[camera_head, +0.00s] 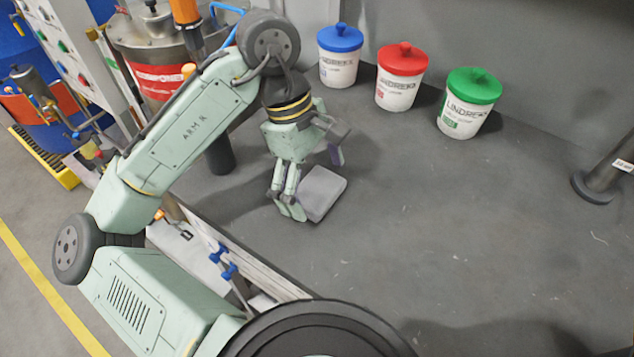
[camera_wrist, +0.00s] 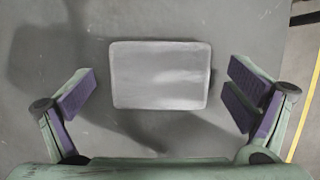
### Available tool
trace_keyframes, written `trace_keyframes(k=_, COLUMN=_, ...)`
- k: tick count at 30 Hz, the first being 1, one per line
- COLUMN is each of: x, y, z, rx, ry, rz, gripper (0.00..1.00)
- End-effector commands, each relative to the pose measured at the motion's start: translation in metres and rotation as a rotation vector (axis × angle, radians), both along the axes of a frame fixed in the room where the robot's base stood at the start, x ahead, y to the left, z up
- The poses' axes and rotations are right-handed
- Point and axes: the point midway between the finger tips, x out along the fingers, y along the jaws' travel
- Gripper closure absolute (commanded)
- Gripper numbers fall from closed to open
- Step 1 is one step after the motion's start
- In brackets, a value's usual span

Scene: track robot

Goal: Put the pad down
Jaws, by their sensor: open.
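My gripper (camera_head: 312,180) is over the pad, pointing down. In the wrist view my gripper (camera_wrist: 160,100) is open, with a purple-padded finger on each side of the pad and a clear gap on both sides. Nothing is held. In the head view one finger hides the pad's left edge.
Three white buckets stand by the wall, with a blue lid (camera_head: 340,38), a red lid (camera_head: 402,58) and a green lid (camera_head: 475,85). A dark post (camera_head: 606,175) stands at the right. A steel drum (camera_head: 155,45) is at the back left. The floor right of the pad is clear.

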Motion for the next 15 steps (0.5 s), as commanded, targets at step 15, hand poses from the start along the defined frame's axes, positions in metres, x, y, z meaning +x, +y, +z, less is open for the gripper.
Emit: trace_keyframes(k=15, x=0.017, y=0.025, z=0.095, rx=0.004, ry=-0.001, rz=0.003, gripper=0.02)
